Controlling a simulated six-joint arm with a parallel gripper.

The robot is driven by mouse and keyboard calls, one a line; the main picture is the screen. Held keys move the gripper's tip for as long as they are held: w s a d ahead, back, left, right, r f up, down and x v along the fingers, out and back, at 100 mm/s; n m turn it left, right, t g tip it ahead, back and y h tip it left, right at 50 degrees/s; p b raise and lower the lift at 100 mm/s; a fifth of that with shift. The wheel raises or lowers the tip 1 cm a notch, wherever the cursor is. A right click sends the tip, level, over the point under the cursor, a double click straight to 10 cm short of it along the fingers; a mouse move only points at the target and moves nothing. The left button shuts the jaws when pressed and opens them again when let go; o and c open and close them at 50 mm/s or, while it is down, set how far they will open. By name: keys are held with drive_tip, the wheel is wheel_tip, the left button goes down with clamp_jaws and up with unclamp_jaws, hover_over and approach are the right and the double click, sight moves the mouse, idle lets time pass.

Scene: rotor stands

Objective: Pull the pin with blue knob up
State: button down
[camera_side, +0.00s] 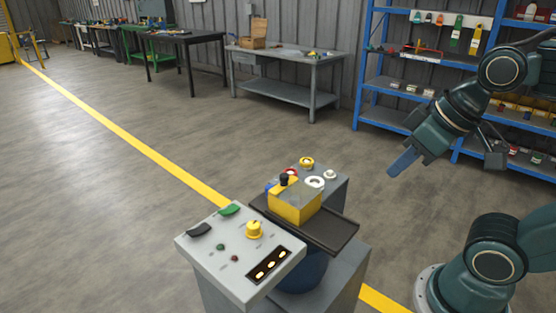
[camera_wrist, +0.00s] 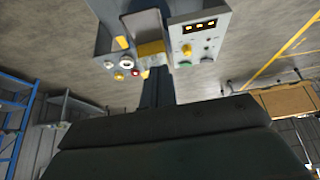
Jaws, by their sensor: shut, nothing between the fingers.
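A yellow box with a grey top (camera_side: 295,207) sits on a dark tray (camera_side: 335,232) on the stand. A black knob (camera_side: 284,179) stands at its back left corner above a yellow part. A small blue patch (camera_side: 270,187) shows at the box's left; I cannot tell whether it is the pin's blue knob. My gripper (camera_side: 393,172) is shut and empty, in the air to the right of the box and above it. In the wrist view its dark blue fingers (camera_wrist: 153,75) partly cover the yellow box (camera_wrist: 149,48). No blue knob is clear there.
A grey control panel (camera_side: 215,262) with a yellow knob and levers stands in front left of the box. A rear panel (camera_side: 337,187) carries red, white and yellow knobs. Blue shelves (camera_side: 362,65) stand behind my arm. Air between gripper and box is clear.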

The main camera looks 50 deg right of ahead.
drive_tip(key=c, duration=1.5)
unclamp_jaws()
drive_tip(key=shift+w, duration=0.1)
drive_tip(key=o, duration=0.3)
drive_tip(key=shift+w+r, duration=0.15)
drive_tip(key=shift+r, duration=0.05)
drive_tip(key=w+d+r+n+g, duration=0.2)
drive_tip(key=w+g, duration=0.1)
drive_tip(key=w, duration=1.5)
drive_tip(key=w+d+f+g, duration=0.1)
drive_tip(key=w+f, duration=0.5)
drive_tip(key=w, duration=0.2)
drive_tip(key=w+d+f+n+g, duration=0.1)
drive_tip(key=w+d+f, duration=0.1)
drive_tip(key=w+f, duration=0.3)
drive_tip(key=w, duration=0.3)
drive_tip(key=shift+w+f+g, duration=0.2)
drive_tip(key=shift+f+g, duration=0.1)
drive_tip(key=shift+f, duration=0.05)
